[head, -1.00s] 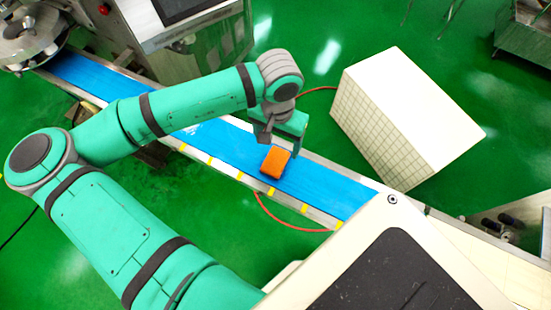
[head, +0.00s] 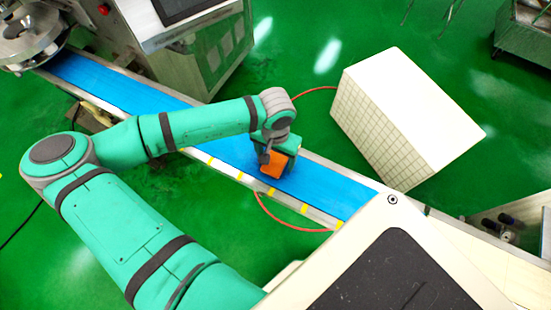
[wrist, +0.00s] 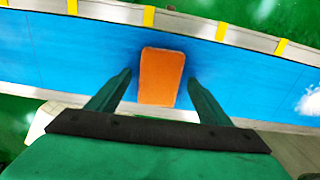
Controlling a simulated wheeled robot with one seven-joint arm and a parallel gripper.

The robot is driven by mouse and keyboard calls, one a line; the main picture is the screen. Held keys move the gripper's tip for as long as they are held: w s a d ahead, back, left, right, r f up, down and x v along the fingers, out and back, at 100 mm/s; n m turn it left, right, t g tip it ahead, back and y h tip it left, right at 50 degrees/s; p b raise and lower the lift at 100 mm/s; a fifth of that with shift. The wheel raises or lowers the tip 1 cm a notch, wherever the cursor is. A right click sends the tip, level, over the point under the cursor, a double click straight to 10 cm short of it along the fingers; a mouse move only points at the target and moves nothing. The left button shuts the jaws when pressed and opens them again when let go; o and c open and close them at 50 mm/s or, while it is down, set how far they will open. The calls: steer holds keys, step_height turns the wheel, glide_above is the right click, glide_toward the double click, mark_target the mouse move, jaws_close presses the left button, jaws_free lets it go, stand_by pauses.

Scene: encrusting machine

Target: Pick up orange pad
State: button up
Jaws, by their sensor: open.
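The orange pad (head: 273,165) lies on the blue conveyor belt (head: 325,193), partly hidden in the head view by my gripper (head: 277,162). In the wrist view the orange pad (wrist: 161,76) lies flat on the belt, between and slightly beyond the two fingertips of my gripper (wrist: 160,74). The fingers are open, one on each side of the pad, with blue belt showing in the gap on both sides. In the head view the gripper is above and around the pad's upper side.
A metal rail with yellow marks (head: 225,169) runs along the belt's near edge. A large white box (head: 408,105) stands right of the belt. A steel machine (head: 205,55) stands behind it. The belt (head: 120,90) is clear to the left.

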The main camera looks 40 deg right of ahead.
steer(key=c, duration=1.1)
